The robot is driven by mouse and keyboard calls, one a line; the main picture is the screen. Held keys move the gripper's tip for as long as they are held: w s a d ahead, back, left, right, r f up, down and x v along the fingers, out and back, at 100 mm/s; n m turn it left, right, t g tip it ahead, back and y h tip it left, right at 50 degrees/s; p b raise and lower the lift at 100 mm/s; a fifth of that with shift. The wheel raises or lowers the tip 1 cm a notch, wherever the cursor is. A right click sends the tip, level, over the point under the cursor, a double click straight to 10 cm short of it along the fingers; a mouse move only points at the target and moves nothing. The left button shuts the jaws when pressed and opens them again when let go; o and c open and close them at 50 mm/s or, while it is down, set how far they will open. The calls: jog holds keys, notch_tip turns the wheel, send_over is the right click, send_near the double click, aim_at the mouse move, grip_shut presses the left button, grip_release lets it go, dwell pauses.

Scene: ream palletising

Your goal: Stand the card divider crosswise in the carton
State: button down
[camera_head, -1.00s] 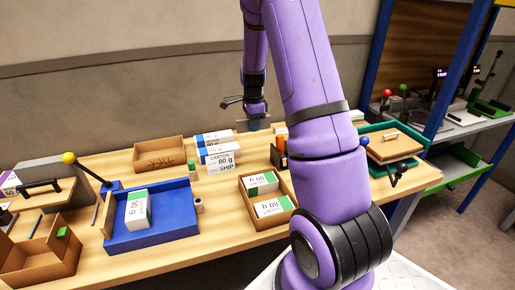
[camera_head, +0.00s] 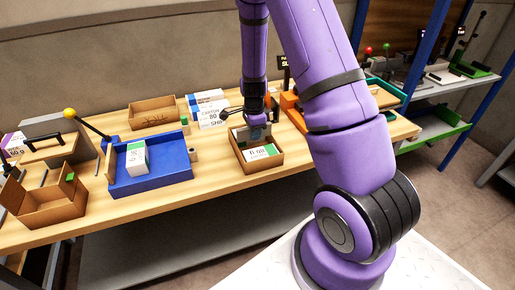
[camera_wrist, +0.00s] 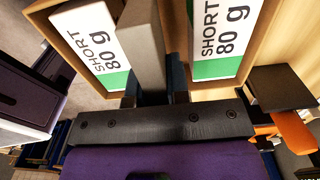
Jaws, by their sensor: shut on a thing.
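The open brown carton (camera_head: 263,169) stands on the table below my gripper (camera_head: 257,134). In the wrist view its wall (camera_wrist: 268,40) surrounds two white-and-green reams, a left one (camera_wrist: 92,42) and a right one (camera_wrist: 222,38). The grey card divider (camera_wrist: 143,40) is held upright between my gripper's fingers (camera_wrist: 153,88) and lines up with the gap between the reams. Its far end is out of sight, so I cannot tell how deep it sits. In the head view the arm and divider hide part of the rear ream.
A blue tray (camera_head: 178,177) with one ream and a yellow-knobbed lever (camera_head: 70,113) stands left of the carton. An empty brown box (camera_head: 153,112) and stacked reams (camera_head: 210,108) are behind. Orange items (camera_head: 292,108) stand close on the right. Bare table (camera_head: 215,172) lies between tray and carton.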

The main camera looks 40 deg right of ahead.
jog(key=shift+f, duration=3)
jog(key=shift+f, duration=0.1)
jog(key=c, duration=1.1)
grip_release()
